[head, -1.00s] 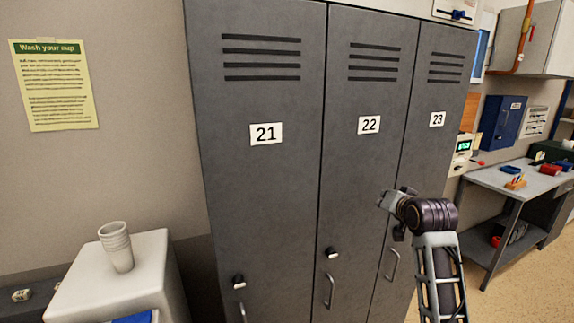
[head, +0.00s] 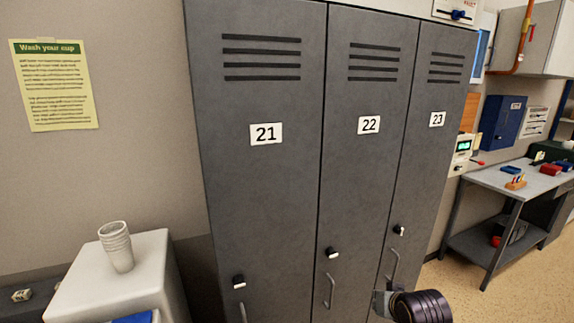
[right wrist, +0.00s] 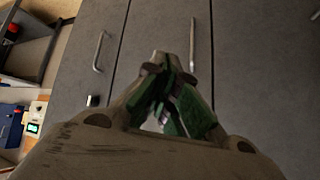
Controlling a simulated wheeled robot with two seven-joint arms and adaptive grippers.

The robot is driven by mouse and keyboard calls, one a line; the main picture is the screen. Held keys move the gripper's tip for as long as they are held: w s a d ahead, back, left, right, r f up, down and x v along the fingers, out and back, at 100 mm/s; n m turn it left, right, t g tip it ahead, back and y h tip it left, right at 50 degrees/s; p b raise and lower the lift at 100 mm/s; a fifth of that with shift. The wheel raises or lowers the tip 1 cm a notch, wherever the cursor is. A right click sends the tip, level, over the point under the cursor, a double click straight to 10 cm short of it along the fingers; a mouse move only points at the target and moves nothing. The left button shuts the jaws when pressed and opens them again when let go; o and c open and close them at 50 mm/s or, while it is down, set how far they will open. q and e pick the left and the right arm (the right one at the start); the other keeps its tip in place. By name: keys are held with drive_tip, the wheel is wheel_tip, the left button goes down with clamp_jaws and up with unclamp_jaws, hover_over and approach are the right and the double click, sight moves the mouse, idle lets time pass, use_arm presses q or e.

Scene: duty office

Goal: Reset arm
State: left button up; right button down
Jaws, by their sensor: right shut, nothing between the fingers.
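My right gripper (right wrist: 172,75) is shut and empty in the right wrist view, its fingertips together in front of the grey locker doors. In the head view my right gripper (head: 382,304) is low at the bottom edge, in front of lockers 22 and 23, partly cut off. My left gripper is not in the head view.
Grey lockers 21 (head: 265,180), 22 (head: 362,185) and 23 (head: 425,170) are closed, with handles and black knobs low on the doors. Stacked cups (head: 117,248) stand on a white surface at left. A workbench (head: 545,178) stands at right.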

drive_tip(key=s+a+f+n+g, duration=0.1)
drive_tip(key=s+f+n+g, duration=0.15)
drive_tip(key=s+f, duration=0.6)
drive_tip(key=s+a+f+n+g, duration=0.1)
drive_tip(key=s+a+f+g, duration=0.2)
drive_tip(key=s, duration=1)
wheel_tip(320, 180, down, 34)
drive_tip(key=s+d, duration=0.1)
drive_tip(key=s, duration=0.2)
drive_tip(key=s+d+f+g+b, duration=0.1)
drive_tip(key=s+d+f, duration=0.1)
drive_tip(key=s+f, duration=0.8)
drive_tip(key=s+d+f+g, duration=0.1)
drive_tip(key=s+d+f, duration=0.1)
drive_tip(key=s+f, duration=0.9)
drive_tip(key=shift+s+b, duration=0.35)
drive_tip(key=shift+s, duration=0.05)
drive_tip(key=shift+n, duration=0.25)
